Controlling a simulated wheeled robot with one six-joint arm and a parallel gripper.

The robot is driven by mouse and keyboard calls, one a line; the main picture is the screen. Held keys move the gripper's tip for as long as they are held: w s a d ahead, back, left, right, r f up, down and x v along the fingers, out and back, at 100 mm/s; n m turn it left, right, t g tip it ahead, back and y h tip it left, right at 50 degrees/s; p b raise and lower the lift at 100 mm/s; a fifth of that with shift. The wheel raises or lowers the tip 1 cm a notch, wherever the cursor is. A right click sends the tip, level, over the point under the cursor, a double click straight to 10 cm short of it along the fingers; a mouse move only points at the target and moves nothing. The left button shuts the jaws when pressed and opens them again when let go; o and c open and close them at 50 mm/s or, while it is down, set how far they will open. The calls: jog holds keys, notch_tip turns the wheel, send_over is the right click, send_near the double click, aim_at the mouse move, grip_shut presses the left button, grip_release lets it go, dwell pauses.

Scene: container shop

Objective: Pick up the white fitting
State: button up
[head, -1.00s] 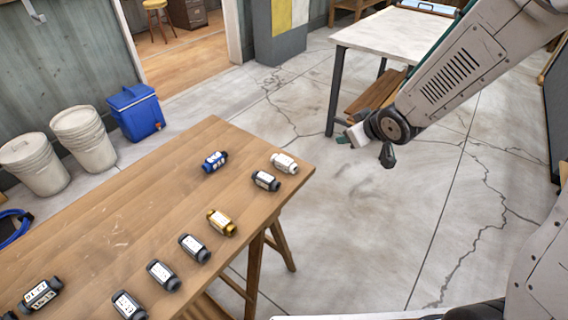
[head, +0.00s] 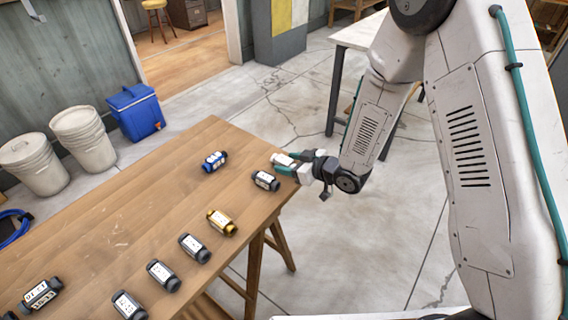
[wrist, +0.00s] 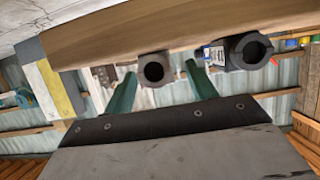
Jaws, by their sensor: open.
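The white fitting (head: 281,158) lies near the right corner of the wooden table in the head view, partly hidden by my gripper (head: 289,162). In the wrist view the white fitting (wrist: 154,69) shows its round open end, between the two green fingers of my gripper (wrist: 161,69). My gripper is open, with a finger on each side of the fitting and gaps between them. The fitting appears to rest on the table.
A black fitting (head: 265,181) lies close beside my gripper; a labelled dark fitting (wrist: 247,52) shows at right in the wrist view. Blue (head: 214,161) and gold (head: 221,222) fittings lie farther off, with several dark ones. The wooden table (head: 110,225) has bare room left.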

jog(key=shift+x, duration=1.45)
jog(key=c, duration=1.1)
jog(key=shift+o, duration=0.2)
jog(key=shift+r, duration=0.1)
